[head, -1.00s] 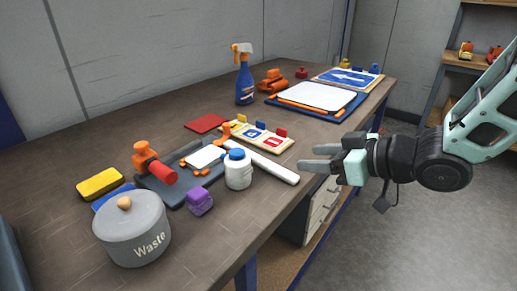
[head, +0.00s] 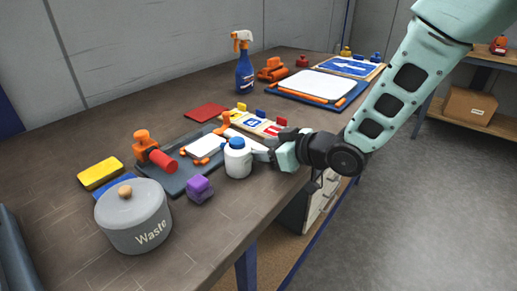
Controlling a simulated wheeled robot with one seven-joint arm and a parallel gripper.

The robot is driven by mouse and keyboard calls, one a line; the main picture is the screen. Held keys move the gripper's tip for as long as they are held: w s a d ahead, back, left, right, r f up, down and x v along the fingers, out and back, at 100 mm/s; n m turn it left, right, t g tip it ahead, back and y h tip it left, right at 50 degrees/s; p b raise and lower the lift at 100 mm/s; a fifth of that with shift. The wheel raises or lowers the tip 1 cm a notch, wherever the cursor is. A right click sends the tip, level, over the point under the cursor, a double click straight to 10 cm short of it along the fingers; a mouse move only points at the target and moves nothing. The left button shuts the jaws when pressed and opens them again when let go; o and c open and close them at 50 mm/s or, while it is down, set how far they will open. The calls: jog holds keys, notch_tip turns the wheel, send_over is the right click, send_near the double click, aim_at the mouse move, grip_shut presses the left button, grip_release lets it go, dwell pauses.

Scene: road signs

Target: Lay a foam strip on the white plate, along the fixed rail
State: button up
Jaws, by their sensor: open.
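A white plate (head: 204,145) lies on the near dark grey tray (head: 172,187), with small orange pieces at its front edge. A larger white plate (head: 318,86) lies on a blue board farther back, with orange strips (head: 303,99) along its front edge. A long white strip (head: 243,137) lies on the bench right of the near tray; my gripper and the white bottle hide most of it. My gripper (head: 260,150) is open, low over the strip and just right of the bottle. I cannot tell whether its fingers touch the strip. I cannot clearly make out the fixed rail.
The white bottle (head: 238,158) with a blue cap stands close to my fingers. A purple block (head: 199,188), a grey Waste pot (head: 135,216) and a yellow sponge (head: 100,173) are near left. A sign board (head: 256,122) lies behind my gripper. A spray bottle (head: 244,65) stands farther back.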

jog(key=shift+w+a+f, duration=0.15)
jog(key=shift+w+a, duration=0.05)
jog(key=shift+a, duration=0.05)
grip_shut()
